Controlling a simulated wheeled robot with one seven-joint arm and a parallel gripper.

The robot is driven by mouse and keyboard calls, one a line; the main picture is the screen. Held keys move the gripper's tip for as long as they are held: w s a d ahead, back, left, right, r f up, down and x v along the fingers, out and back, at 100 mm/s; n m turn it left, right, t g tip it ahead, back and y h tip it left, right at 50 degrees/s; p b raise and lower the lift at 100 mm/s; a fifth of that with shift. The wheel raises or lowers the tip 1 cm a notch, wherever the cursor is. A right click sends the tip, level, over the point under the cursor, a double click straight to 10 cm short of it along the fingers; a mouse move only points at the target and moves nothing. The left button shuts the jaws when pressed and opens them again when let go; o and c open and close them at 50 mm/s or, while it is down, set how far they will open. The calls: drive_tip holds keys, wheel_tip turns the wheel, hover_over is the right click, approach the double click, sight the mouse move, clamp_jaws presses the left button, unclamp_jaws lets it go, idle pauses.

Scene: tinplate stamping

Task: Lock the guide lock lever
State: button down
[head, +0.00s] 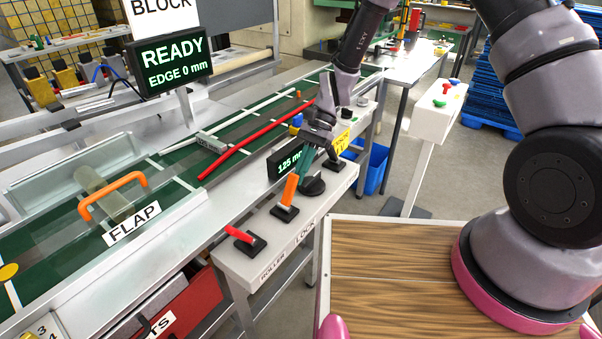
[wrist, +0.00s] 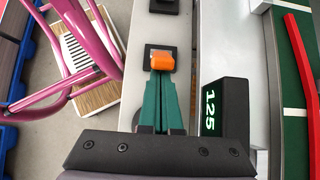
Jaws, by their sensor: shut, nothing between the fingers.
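The guide lock lever is an orange handle (head: 290,188) on a black base (head: 284,212), beside the word LOCK on a light grey shelf. It stands up from its base, leaning slightly right in the head view. In the wrist view its orange end (wrist: 162,61) is just beyond my fingertips. My gripper (head: 302,177) has teal fingers, pressed together and empty. The fingertips (wrist: 162,74) are at or very near the lever's top; I cannot tell whether they touch.
A red lever (head: 240,234) sits nearer on the shelf, by ROLLER. A black display (head: 287,162) reading 125 mm stands close beside my fingers. A long red bar (head: 255,140) lies over the green bed. A sign (head: 173,62) reads READY, EDGE 0 mm.

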sight(287, 195)
drive_tip(key=shift+s+a+r+t, duration=0.1)
drive_tip(key=shift+s+r+t, duration=0.1)
drive_tip(key=shift+t, duration=0.2)
drive_tip(key=shift+s+a+r+t+h, duration=0.35)
drive_tip(key=shift+s+t+h, duration=0.1)
drive_tip(key=shift+t, duration=0.1)
drive_tip(key=shift+s+a+r+t+h, duration=0.2)
drive_tip(key=shift+s+r+t+h, duration=0.15)
drive_tip(key=shift+t, duration=0.2)
drive_tip(key=shift+s+a+r+t+h, duration=0.15)
drive_tip(key=shift+s+a+t+h, duration=0.1)
drive_tip(key=shift+s+t+h, duration=0.25)
drive_tip(key=shift+s+a+r+t+h, duration=0.1)
drive_tip(key=shift+s+a+t+h, duration=0.1)
drive_tip(key=shift+s+t, duration=0.35)
drive_tip(key=shift+s+a+r+t+h, duration=0.15)
drive_tip(key=shift+s+a+t+h, duration=0.15)
drive_tip(key=shift+t, duration=0.45)
drive_tip(key=s, duration=0.1)
drive_tip(key=s+a, duration=0.1)
drive_tip(key=s, duration=0.1)
drive_tip(key=shift+a+f, duration=0.1)
drive_tip(key=shift+a, duration=0.2)
